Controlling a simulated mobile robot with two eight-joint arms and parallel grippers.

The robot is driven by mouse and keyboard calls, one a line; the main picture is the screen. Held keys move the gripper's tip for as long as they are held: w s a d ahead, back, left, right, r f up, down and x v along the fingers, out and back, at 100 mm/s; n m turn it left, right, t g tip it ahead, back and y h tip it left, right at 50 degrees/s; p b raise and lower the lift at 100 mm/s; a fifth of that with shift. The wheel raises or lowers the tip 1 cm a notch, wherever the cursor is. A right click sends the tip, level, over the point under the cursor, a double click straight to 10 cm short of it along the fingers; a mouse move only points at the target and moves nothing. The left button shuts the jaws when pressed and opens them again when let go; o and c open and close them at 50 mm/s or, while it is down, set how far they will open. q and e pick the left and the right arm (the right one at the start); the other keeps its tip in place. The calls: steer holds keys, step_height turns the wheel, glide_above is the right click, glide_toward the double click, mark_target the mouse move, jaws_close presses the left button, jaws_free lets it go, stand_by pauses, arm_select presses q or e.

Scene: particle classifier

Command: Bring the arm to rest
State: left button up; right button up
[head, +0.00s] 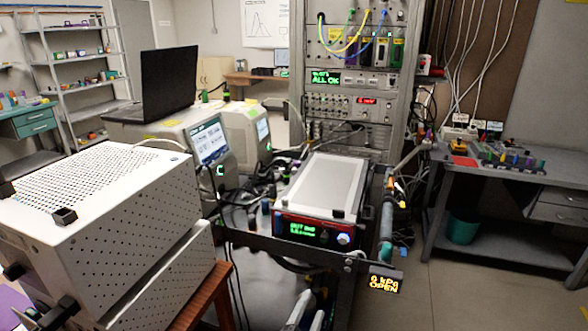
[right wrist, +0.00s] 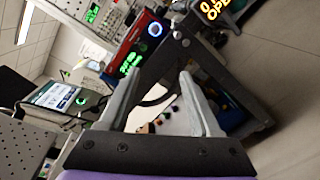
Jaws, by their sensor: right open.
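My right gripper (head: 308,309) shows at the bottom edge of the head view, with only its pale grey fingers visible. In the right wrist view the two fingers (right wrist: 158,78) stand apart with nothing between them; the gripper is open and empty. It is on the near side of the bench that carries a red-fronted box (head: 320,190), below a dark rail (head: 300,246).
A white perforated case (head: 105,190) stands close at the left on a reddish-brown table (head: 203,297). A small display reading "0 kPa OPEN" (head: 384,283) sits at the rail's right end. Cables (head: 237,235) hang between case and bench. Floor (head: 450,295) is clear at the right.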

steer(key=s+d+f+m+g, duration=0.3)
steer(key=s+d+m+g, duration=0.15)
steer(key=d, duration=0.35)
steer(key=s+d+f+m+g, duration=0.3)
steer(key=s+d+m, duration=0.2)
steer(key=d+m, duration=0.15)
steer(key=s+f+m+g+y, duration=0.35)
steer(key=s+m+y, duration=0.4)
steer(key=s, duration=0.65)
arm_select(q)
steer(key=w+r+p, duration=0.3)
steer(key=r+p, duration=0.9)
steer(key=r, duration=0.1)
steer(key=shift+d+r+t+p, duration=0.25)
steer(key=shift+r+t+p, duration=0.05)
steer(key=shift+r, duration=0.1)
arm_select(e)
step_height(320, 180, up, 14)
steer(key=w+m+h, duration=0.1)
steer(key=w+m, duration=0.1)
steer(key=shift+w+a+r+t, duration=0.15)
steer(key=shift+w+r+t, duration=0.1)
steer(key=shift+t, duration=0.05)
arm_select(q)
steer(key=shift+s, duration=0.1)
arm_select(e)
steer(key=shift+s, duration=0.2)
steer(key=shift+w, duration=0.1)
